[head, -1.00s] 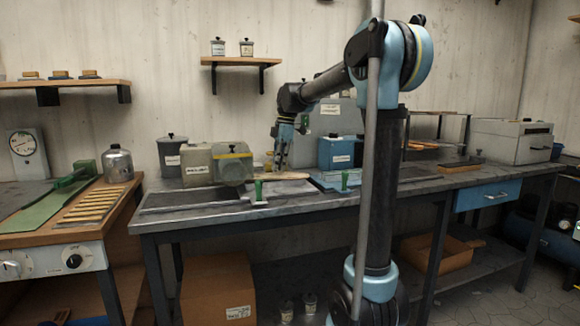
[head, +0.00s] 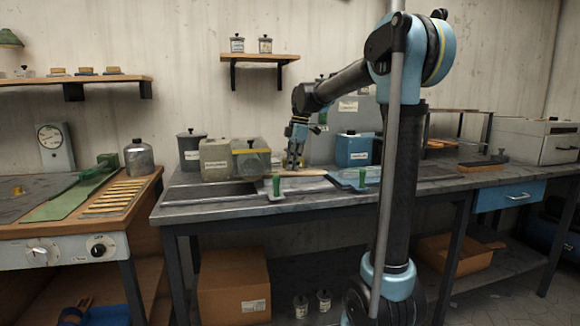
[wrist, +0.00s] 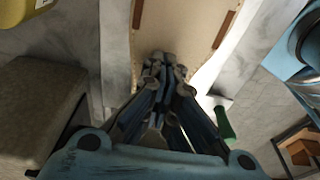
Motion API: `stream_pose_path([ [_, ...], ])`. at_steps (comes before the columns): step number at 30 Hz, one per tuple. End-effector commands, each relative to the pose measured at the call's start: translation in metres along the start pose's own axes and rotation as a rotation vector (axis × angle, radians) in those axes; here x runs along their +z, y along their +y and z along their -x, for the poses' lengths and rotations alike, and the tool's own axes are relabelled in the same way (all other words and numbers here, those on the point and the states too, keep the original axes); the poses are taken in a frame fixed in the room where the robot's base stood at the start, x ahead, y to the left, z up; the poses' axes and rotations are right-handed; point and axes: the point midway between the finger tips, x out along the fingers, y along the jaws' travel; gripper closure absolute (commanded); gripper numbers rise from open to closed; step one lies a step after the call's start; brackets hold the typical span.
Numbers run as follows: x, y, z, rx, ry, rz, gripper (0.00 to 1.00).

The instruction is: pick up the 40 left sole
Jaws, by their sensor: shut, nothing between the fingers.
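A flat tan sole-shaped piece (head: 303,173) lies on the bench below my gripper in the head view. It fills the top middle of the wrist view (wrist: 178,32), with a brown strip near each side. No size or left mark can be read on it. My gripper (head: 292,166) is over its left end in the head view. In the wrist view, my gripper (wrist: 166,60) has its fingers together and empty, overlapping the near end of the tan piece. Whether the fingertips touch it cannot be told.
A grey box (head: 215,164) with a yellow-edged block stands left of my gripper. A blue box (head: 354,150) stands to the right. The left worktop (head: 60,213) carries several tan strips.

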Motion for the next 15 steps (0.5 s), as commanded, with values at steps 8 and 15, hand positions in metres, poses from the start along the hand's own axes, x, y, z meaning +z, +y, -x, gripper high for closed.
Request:
stream_pose_path([
  [8,0.038,0.001,0.001,-0.002,-0.01,-0.009,1.0],
  [15,0.038,0.004,-0.001,-0.002,-0.009,-0.008,1.0],
])
